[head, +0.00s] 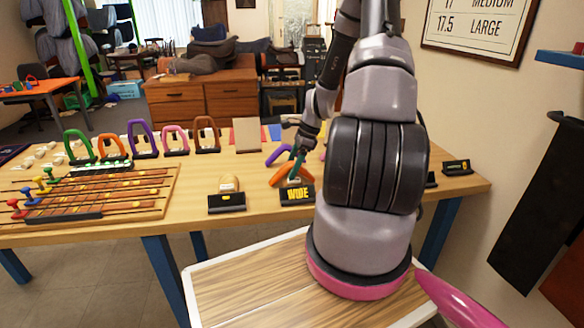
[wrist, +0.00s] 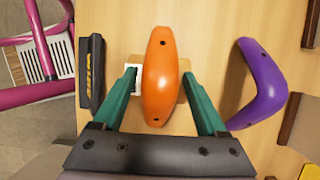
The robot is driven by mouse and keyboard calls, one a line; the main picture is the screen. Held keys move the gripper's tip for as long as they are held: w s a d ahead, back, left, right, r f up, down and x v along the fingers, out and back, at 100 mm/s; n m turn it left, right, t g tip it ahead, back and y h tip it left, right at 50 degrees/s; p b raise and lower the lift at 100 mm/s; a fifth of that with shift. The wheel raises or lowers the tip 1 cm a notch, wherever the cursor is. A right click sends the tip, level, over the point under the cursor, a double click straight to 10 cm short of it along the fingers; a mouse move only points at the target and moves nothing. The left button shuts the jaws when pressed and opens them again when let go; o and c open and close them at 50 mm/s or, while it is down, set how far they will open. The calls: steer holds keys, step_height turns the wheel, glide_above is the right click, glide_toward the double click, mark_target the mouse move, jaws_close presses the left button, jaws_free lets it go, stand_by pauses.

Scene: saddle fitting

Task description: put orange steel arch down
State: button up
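The orange arch (wrist: 160,78) is seen from above in the wrist view, lying over a pale wooden block (wrist: 136,62). My gripper (wrist: 160,76) has its green fingers apart, one on each side of the arch, with narrow gaps showing. In the head view the arch (head: 284,175) is behind the "WIDE" sign (head: 297,194), with my gripper (head: 294,166) at it. Whether the arch rests fully on the block is hard to tell. Another orange arch (head: 112,147) stands in the row at the left.
A purple arch (wrist: 262,85) lies right of my gripper in the wrist view. The black sign stand (wrist: 91,72) is close on the left. A second black stand (head: 227,203) with a wooden block and a board with rods (head: 90,200) are further left on the table.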

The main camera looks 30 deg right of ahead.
step_height(320, 180, up, 19)
steer(key=s+n+h, duration=0.1)
steer(key=s+n, duration=0.1)
steer(key=n, duration=0.1)
steer(key=s+a+r+n+t, duration=0.3)
steer(key=s+a+r+n, duration=0.3)
steer(key=s+r, duration=0.3)
steer(key=s+a+r+n+t+h, duration=0.1)
steer(key=s+a+r+n+t, duration=0.2)
steer(key=s+a+r+n, duration=0.4)
step_height(320, 180, up, 5)
steer(key=shift+s+a+f+n, duration=0.1)
steer(key=shift+s+a+n, duration=0.05)
steer(key=shift+s+n, duration=0.6)
steer(key=shift+m, duration=0.25)
stand_by(1.5)
